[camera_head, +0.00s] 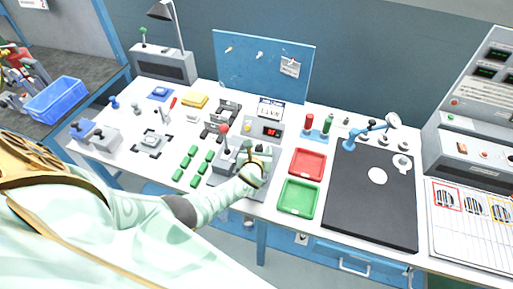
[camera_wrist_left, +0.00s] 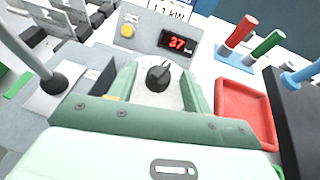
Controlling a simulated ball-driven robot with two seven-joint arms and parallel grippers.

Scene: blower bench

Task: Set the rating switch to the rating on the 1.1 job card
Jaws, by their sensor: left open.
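My left gripper (camera_head: 254,161) is over the grey unit at the bench's front middle. In the left wrist view its two green fingers (camera_wrist_left: 160,72) are open on either side of the rating switch (camera_wrist_left: 157,79), a black knob with a light pointer mark toward the upper right. I cannot tell whether the fingers touch it. The gripper mostly hides the knob in the head view. The job card (camera_wrist_left: 170,8), reading 1.1 kW, stands behind the meter box; it also shows in the head view (camera_head: 270,107). My right gripper is not in view.
A red tray (camera_head: 308,164) and green tray (camera_head: 298,197) lie to the right, beside a black mat (camera_head: 370,215).

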